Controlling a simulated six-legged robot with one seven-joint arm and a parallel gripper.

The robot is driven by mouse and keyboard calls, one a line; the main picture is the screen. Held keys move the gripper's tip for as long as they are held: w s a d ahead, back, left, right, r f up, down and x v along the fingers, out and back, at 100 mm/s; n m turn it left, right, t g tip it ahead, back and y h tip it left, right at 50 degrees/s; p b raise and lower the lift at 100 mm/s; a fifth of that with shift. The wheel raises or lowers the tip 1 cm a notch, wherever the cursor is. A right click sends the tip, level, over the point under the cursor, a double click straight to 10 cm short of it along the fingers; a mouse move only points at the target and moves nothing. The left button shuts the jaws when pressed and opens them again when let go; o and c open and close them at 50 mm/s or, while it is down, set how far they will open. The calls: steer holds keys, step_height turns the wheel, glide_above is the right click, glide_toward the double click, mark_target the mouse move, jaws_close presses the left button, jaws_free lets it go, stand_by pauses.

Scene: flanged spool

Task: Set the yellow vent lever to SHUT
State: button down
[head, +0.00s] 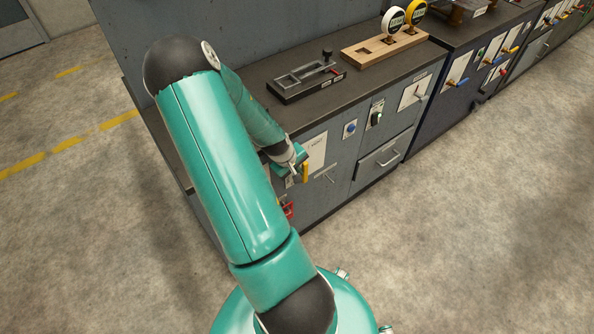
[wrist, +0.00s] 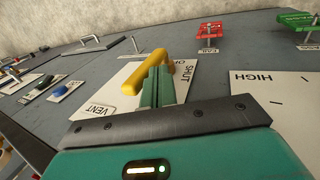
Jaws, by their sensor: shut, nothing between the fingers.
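The yellow vent lever (wrist: 146,74) stands over a white plate (wrist: 104,98) marked VENT in the wrist view. The words SHUT and part of OPEN show on the plate to the right of the lever. My gripper (wrist: 159,78) is shut and empty, its green fingers right beside the lever's right side. Whether they touch it is unclear, and the fingers hide part of the lever and plate.
A red handle (wrist: 208,31) and a green handle (wrist: 296,20) stand on the panel at the far right. A plate marked HIGH (wrist: 275,92) lies right of my gripper. A blue button (wrist: 60,89) and a drawer handle (wrist: 92,43) are on the left.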

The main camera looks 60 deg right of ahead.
mark_target(308, 164)
steer(key=shift+s+d+r+t+y, duration=0.2)
steer(key=shift+d+t+y, duration=0.15)
steer(key=shift+y, duration=0.4)
steer(key=shift+s+d+r+t+y, duration=0.15)
steer(key=shift+d+t+y, duration=0.2)
steer(key=shift+y, duration=0.4)
stand_by(0.5)
steer(key=shift+d+f, duration=0.1)
steer(key=shift+s+d, duration=0.35)
steer(key=shift+d, duration=0.1)
steer(key=shift+s+d+t+y, duration=0.3)
steer(key=shift+d+t+y, duration=0.1)
steer(key=shift+d+y, duration=0.3)
steer(key=shift+s+d, duration=0.25)
steer(key=shift+d, duration=0.2)
steer(key=shift+w, duration=0.1)
